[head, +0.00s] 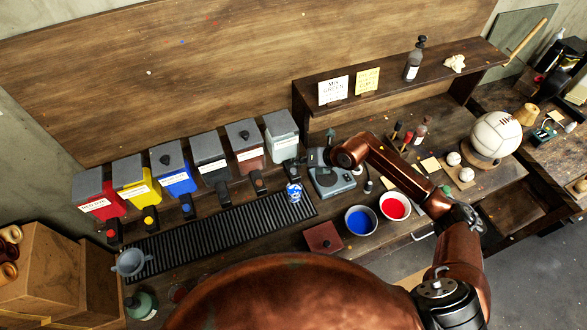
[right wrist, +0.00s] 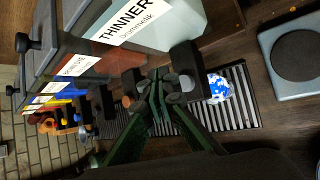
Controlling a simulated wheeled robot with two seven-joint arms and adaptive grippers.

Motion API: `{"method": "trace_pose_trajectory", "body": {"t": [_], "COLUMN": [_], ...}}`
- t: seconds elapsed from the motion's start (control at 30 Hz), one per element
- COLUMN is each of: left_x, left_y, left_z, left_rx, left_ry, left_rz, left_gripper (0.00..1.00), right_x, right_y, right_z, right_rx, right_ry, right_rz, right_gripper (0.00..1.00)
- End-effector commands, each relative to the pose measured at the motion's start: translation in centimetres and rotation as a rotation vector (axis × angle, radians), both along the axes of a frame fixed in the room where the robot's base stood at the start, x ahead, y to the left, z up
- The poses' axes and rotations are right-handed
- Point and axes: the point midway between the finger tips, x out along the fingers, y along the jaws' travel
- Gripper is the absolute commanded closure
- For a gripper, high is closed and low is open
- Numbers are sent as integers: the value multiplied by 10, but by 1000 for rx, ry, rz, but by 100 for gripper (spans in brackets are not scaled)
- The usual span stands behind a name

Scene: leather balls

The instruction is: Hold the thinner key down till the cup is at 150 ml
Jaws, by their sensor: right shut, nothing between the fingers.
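The thinner dispenser (head: 282,135) is the pale grey-white box at the right end of the dispenser row; its label "THINNER" reads clearly in the right wrist view (right wrist: 128,24). Its black tap with a grey-tipped key (right wrist: 187,83) juts out at its foot. A white cup with blue blotches (head: 294,192) stands on the drip grate below; it also shows in the right wrist view (right wrist: 217,88). Its fill level cannot be read. My right gripper (head: 314,160) is shut and empty, its fingertips close beside the thinner key (right wrist: 160,92); contact is unclear. My left gripper is out of view.
The ribbed drip grate (head: 225,235) runs below the row of coloured dispensers. A scale (head: 338,184) stands right of the cup. Blue (head: 360,220) and red (head: 395,206) paint bowls and a dark red box (head: 323,238) are near the front edge.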

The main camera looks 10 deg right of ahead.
Motion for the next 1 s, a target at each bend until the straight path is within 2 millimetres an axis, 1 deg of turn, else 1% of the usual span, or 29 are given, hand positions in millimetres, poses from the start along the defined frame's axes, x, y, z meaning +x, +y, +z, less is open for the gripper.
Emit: {"method": "trace_pose_trajectory", "body": {"t": [0.03, 0.2, 0.3, 1.0], "left_x": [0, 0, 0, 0], "left_y": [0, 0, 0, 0], "left_z": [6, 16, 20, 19], "left_rx": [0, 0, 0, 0], "left_ry": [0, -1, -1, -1], "left_rz": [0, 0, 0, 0], "left_gripper": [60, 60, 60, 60], "right_x": [0, 0, 0, 0], "right_y": [0, 0, 0, 0], "right_z": [9, 25, 30, 29], "right_rx": [0, 0, -1, 0], "right_ry": [-1, -2, -1, 0], "right_rz": [0, 1, 1, 0], "right_gripper": [100, 100, 100, 100]}}
